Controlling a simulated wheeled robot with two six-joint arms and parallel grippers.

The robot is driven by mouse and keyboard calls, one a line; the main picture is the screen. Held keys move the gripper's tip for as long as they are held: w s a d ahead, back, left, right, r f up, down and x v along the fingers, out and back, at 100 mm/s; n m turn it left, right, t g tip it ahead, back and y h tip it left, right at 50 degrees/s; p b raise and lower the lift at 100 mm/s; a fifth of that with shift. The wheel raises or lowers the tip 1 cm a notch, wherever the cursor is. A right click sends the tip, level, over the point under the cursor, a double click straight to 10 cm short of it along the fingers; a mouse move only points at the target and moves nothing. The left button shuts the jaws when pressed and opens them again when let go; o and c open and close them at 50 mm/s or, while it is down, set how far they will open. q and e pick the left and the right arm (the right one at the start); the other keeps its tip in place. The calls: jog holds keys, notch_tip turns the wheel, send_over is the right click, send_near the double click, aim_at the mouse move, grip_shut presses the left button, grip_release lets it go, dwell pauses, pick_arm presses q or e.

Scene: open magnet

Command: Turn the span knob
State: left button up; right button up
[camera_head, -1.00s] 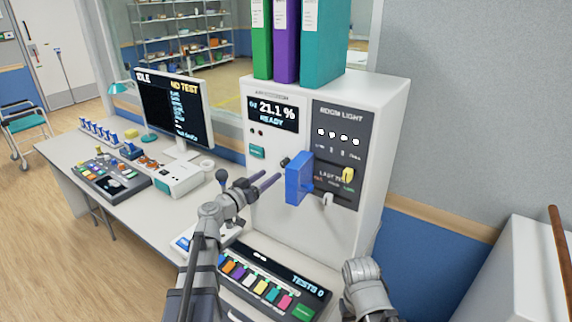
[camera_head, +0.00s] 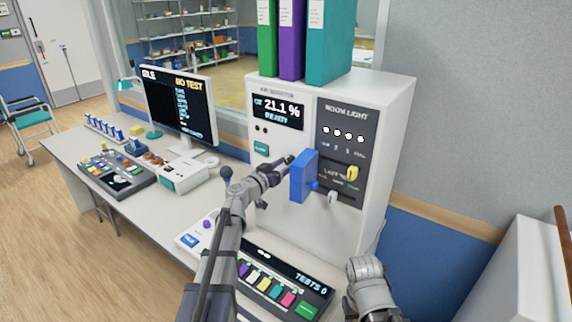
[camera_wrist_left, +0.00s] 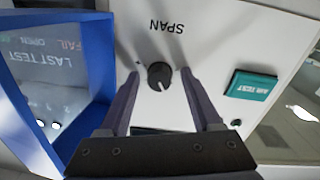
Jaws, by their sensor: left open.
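The span knob (camera_wrist_left: 160,76) is small, round and black with a white mark. It sits on the white front panel below the upside-down SPAN label (camera_wrist_left: 167,27) in the left wrist view. My left gripper (camera_wrist_left: 160,75) is open, with one dark finger on each side of the knob and a visible gap to it on both sides. I cannot tell how deep the fingertips reach past the knob. In the head view my left gripper (camera_head: 283,164) is at the analyser front, just left of the blue frame, and largely covers the knob.
The blue frame (camera_head: 303,176) sticks out from the panel close beside my left gripper. A teal button (camera_wrist_left: 251,85) is on the other side. Binders (camera_head: 290,40) stand on the analyser (camera_head: 395,110). A colored-key console (camera_head: 270,278) lies below.

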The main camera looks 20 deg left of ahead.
pick_arm(q)
grip_shut()
dwell(0.4)
jog(key=shift+n, duration=1.2)
grip_release()
jog(key=shift+s, duration=0.1)
